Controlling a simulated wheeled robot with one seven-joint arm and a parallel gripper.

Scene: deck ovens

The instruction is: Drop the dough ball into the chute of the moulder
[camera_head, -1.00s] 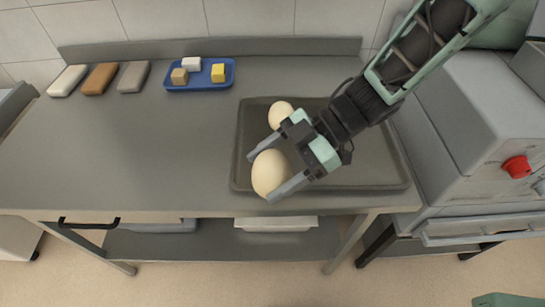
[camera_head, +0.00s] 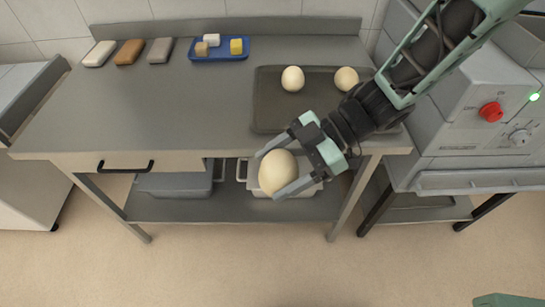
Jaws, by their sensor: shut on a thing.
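My gripper (camera_head: 284,174) is shut on a large pale dough ball (camera_head: 278,172). It holds the ball in front of the table's front edge, with the lower shelf behind it in the picture. Two other dough balls rest on the dark tray: one at the left (camera_head: 292,78) and one at the right (camera_head: 346,79), partly beside my arm. A grey machine (camera_head: 455,120) with a red button stands at the right; I cannot tell whether it is the moulder. No chute is clearly visible.
The steel table (camera_head: 170,110) has a wide bare area left of the dark tray (camera_head: 268,112). A blue tray (camera_head: 222,56) with small blocks and several bars stand at the back. Bins (camera_head: 175,184) sit on the lower shelf. The floor in front is clear.

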